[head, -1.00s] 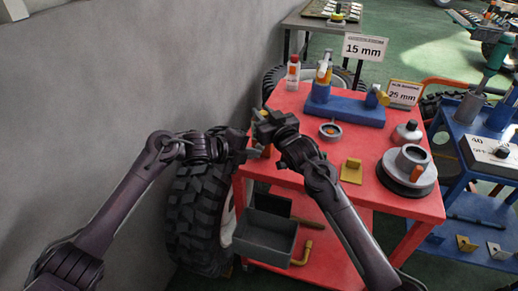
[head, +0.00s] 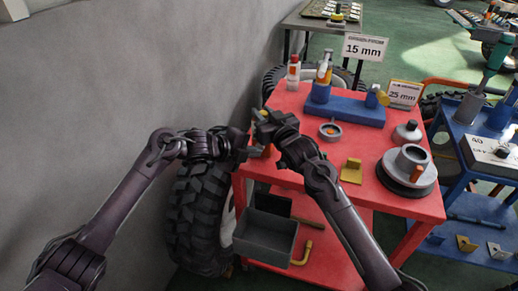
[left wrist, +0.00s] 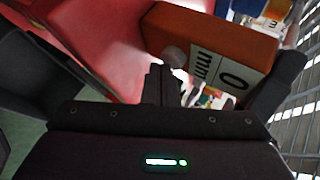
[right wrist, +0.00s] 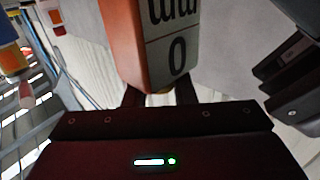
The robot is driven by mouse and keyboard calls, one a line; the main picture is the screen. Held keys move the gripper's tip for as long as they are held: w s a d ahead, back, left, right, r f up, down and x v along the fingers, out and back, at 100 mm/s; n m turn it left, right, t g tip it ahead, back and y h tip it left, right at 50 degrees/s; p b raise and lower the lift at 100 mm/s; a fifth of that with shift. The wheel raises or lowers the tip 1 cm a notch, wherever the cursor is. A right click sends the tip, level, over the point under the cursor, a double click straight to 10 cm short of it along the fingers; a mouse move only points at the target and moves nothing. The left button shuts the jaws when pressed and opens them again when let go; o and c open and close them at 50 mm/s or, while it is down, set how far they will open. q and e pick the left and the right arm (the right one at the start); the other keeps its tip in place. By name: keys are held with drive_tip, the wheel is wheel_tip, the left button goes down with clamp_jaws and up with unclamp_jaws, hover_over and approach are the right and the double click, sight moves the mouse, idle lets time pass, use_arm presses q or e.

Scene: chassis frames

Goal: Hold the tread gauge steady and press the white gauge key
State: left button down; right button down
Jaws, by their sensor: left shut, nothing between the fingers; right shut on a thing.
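The tread gauge (left wrist: 210,45) is an orange block with a white display reading 0 mm. It also shows in the right wrist view (right wrist: 150,45), between the fingers of my right gripper (right wrist: 158,97), which is shut on it. The pale round gauge key (left wrist: 174,57) sticks out of the gauge's end in the left wrist view. My left gripper (left wrist: 160,82) is shut and empty, its fingertips close to the key; I cannot tell if they touch. In the head view my left gripper (head: 248,153) is just below my right gripper (head: 262,122), and the gauge is mostly hidden.
A red cart (head: 310,170) stands below, with a blue block (head: 345,110), a yellow bracket (head: 351,170) and a grey round part (head: 407,170) on top. A dark tray (head: 265,235) and a large tyre (head: 200,220) are near the arms. A grey wall (head: 130,70) is at left.

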use_arm(q)
drive_tip(key=shift+s+a, duration=0.25)
drive_tip(key=shift+s, duration=0.55)
drive_tip(key=s, duration=0.1)
drive_tip(key=s+a, duration=0.1)
drive_tip(key=s, duration=0.2)
drive_tip(key=shift+s+a, duration=0.3)
drive_tip(key=shift+s, duration=0.05)
idle(0.4)
use_arm(e)
drive_tip(key=c, duration=1.1)
unclamp_jaws()
